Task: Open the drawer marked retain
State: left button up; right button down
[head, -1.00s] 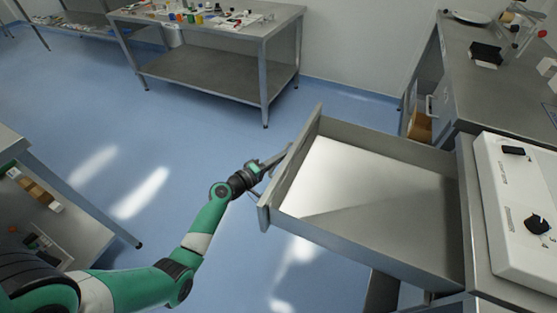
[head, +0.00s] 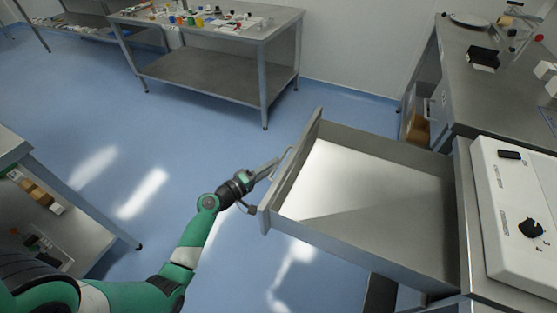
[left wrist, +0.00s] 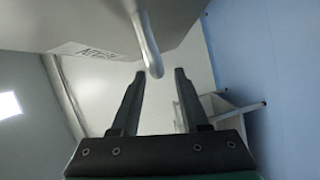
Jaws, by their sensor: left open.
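The grey drawer (head: 375,240) is pulled far out of its cabinet at the right of the head view, and its inside looks empty. Its front panel (left wrist: 95,22) shows in the left wrist view with a small label (left wrist: 85,50), whose tilted lettering I cannot read surely. The bar handle (left wrist: 148,45) is on that front. My left gripper (head: 266,185) is open at the outer side of the drawer front. In the left wrist view its fingertips (left wrist: 159,73) lie either side of the handle's end, without visibly gripping it. My right gripper is not in view.
A white control box (head: 510,215) with a black knob sits on the cabinet right of the drawer. A steel table (head: 215,70) with small items stands at the back, and a shelf (head: 75,225) at the left. The blue floor (head: 130,130) between is clear.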

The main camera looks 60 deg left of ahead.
pick_arm(q)
jog(key=p+v, duration=0.1)
jog(key=v, duration=0.6)
jog(key=shift+s, duration=0.3)
jog(key=shift+d+r, duration=0.1)
